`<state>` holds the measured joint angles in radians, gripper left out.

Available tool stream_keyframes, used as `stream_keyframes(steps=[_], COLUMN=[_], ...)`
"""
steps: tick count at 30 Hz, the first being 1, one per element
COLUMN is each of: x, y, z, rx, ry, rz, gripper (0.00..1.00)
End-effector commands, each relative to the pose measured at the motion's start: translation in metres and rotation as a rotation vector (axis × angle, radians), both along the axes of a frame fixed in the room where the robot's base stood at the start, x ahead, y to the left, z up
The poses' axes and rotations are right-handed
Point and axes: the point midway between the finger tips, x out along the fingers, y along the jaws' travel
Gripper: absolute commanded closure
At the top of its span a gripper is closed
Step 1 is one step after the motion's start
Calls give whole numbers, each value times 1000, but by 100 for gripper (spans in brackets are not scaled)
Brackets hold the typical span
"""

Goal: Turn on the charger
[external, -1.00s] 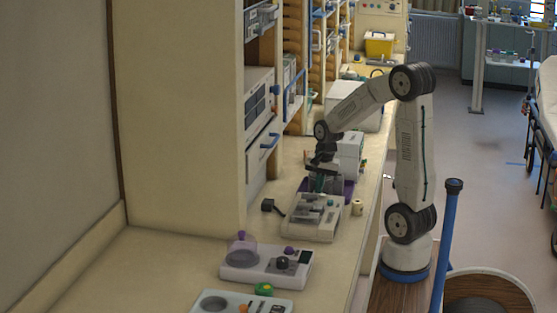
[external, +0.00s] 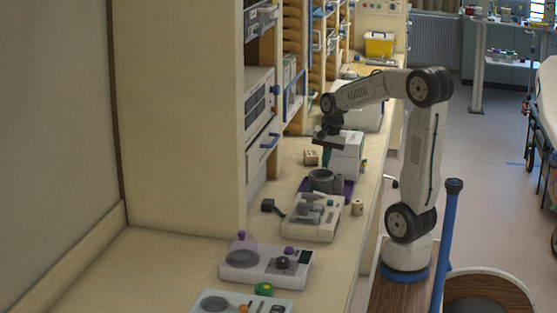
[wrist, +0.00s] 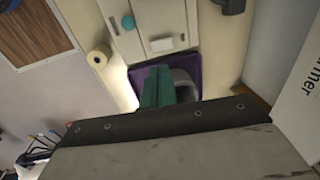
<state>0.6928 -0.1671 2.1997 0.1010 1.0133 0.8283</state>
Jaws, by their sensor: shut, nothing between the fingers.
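The charger, as I take it, is the pale unit with grey slots (external: 310,222) on the counter. My gripper (external: 328,146) is raised behind the charger, above a purple tray (external: 348,189) with a grey cup (external: 321,181). In the wrist view the green fingers (wrist: 158,88) are together and empty, apart from the charger.
A white box with lettering (wrist: 300,100) stands close at the right in the wrist view. A tan roll (external: 357,207) and a black block (external: 267,205) flank the charger. A second device (external: 265,266) sits nearer the camera. The counter's near left is bare.

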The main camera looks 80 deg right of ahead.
Motion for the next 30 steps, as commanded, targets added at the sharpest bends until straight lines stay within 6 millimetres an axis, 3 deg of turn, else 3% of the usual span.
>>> stream_keyframes(steps=[3,9,30], x=[-3,-5,-2], y=[0,0,-1], z=[22,39,44], rx=[-3,-1,-4], ry=[-3,-1,-79], rz=[0,0,-1], gripper=[100,100,100])
